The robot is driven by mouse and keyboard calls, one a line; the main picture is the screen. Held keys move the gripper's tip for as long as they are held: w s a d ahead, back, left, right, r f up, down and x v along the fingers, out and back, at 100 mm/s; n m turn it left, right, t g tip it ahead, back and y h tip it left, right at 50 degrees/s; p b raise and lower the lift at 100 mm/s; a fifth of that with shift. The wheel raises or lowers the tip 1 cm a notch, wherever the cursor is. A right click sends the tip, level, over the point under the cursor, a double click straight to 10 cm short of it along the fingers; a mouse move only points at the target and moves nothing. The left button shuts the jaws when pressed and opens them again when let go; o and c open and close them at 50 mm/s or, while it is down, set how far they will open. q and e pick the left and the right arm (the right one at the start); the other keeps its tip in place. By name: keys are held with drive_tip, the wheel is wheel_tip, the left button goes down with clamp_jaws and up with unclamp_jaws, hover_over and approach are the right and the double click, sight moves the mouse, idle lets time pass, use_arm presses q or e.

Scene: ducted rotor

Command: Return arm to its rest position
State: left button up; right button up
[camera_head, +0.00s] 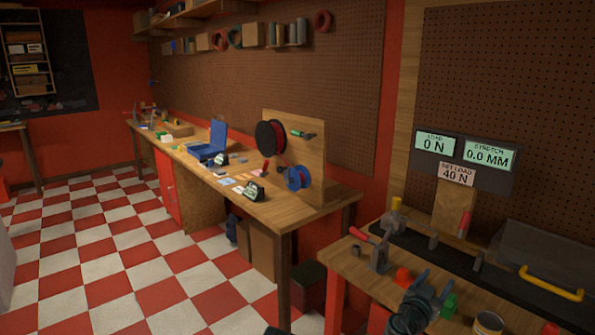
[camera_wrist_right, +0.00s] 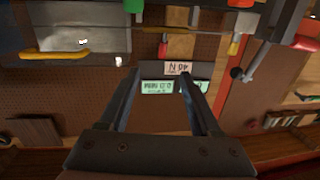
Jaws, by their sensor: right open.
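My right gripper (camera_head: 428,283) is in the lower right of the head view, above the front of the right-hand bench (camera_head: 345,270). In the right wrist view my right gripper (camera_wrist_right: 157,80) has its two fingers spread, with nothing between them. That view is upside down, and the load display (camera_wrist_right: 157,87) shows beyond the fingertips. In the head view the display (camera_head: 465,157) reads 0 N load, 0.0 mm stretch and 40 N set load. My left gripper cannot be made out; only a small dark piece shows at the bottom edge.
A long bench (camera_head: 255,212) holds cable reels (camera_head: 270,138). The checkered floor is clear.

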drive_tip(key=s+a+f+n+g+y+p, duration=0.3)
drive_tip(key=s+a+f+g, duration=0.15)
drive_tip(key=a, duration=0.35)
drive_tip(key=s+a+f+n+g+y+p, duration=0.2)
drive_tip(key=s+a+f+g+y, duration=0.15)
drive_tip(key=a+f, duration=0.3)
drive_tip(key=s+a+f+n+g+y+p, duration=0.2)
drive_tip(key=s+a+n+g+y, duration=0.2)
drive_tip(key=s+a+n, duration=0.3)
drive_tip(key=s+a+g, duration=0.1)
drive_tip(key=s+a, duration=0.3)
drive_tip(key=a, duration=0.3)
drive_tip(key=shift+a+f+n, duration=0.25)
drive_tip(key=shift+a+n, duration=0.05)
drive_tip(key=shift+a, duration=0.05)
